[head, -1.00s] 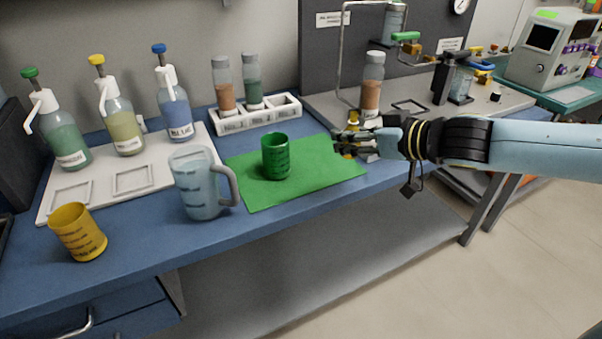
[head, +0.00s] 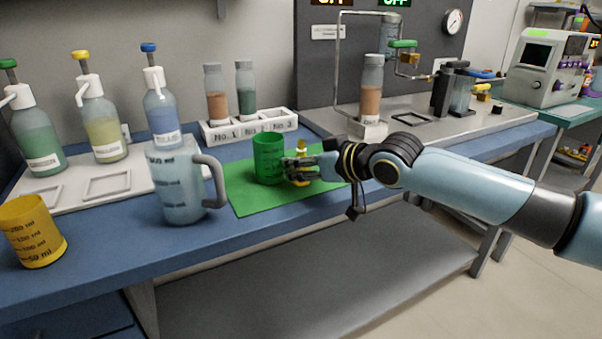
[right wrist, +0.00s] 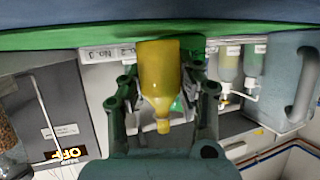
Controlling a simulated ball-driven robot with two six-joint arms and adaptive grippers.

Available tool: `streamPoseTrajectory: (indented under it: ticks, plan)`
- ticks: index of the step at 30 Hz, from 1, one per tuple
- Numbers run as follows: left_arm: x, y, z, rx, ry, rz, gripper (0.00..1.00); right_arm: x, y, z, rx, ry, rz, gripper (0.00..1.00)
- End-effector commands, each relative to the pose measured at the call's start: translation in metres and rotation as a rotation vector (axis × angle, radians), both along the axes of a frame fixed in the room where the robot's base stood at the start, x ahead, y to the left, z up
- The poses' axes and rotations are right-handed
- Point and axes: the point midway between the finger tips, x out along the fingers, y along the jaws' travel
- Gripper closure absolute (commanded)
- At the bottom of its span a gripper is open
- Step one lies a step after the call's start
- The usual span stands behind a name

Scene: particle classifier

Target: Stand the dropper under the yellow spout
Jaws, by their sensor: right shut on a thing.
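A small yellow bottle-shaped dropper (right wrist: 160,78) with a narrow tip is between my right gripper's fingers; its top shows above the fingers in the head view (head: 302,150). My right gripper (head: 298,170) is shut on it, over the green mat, just right of the green beaker. The wrist view is upside down, with the dropper's tip pointing down in the picture. A pump bottle with a yellow cap (head: 81,53) and white spout stands on the white tray at the left. A yellow-ended fitting (head: 482,88) is on the machine at the right. My left gripper is out of view.
The green beaker (head: 268,158) stands on the green mat (head: 255,203). A clear jug (head: 178,185) is in front of the pump bottles, with a yellow beaker (head: 35,232) near the left front edge. Green and blue pump bottles flank the yellow one. A white rack (head: 222,132) is behind.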

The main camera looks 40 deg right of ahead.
Motion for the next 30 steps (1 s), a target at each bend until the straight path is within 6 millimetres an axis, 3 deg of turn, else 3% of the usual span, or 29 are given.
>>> streamPoseTrajectory:
  ticks: [11,12,17,27,30]
  plan:
    - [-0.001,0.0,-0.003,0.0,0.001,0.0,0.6,0.0,0.0,-0.007,-0.001,-0.002,0.0,0.87]
    - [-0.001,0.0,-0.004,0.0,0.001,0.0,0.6,0.0,0.0,-0.008,-0.001,-0.002,0.0,0.66]
    - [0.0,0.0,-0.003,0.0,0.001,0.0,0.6,0.0,0.0,-0.007,-0.001,-0.002,0.0,0.45]
    - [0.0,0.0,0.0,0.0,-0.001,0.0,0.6,0.0,0.0,-0.002,-0.001,-0.003,0.0,0.44]
    - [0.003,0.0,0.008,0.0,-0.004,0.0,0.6,-0.011,-0.002,0.003,-0.005,0.001,0.0,0.44]
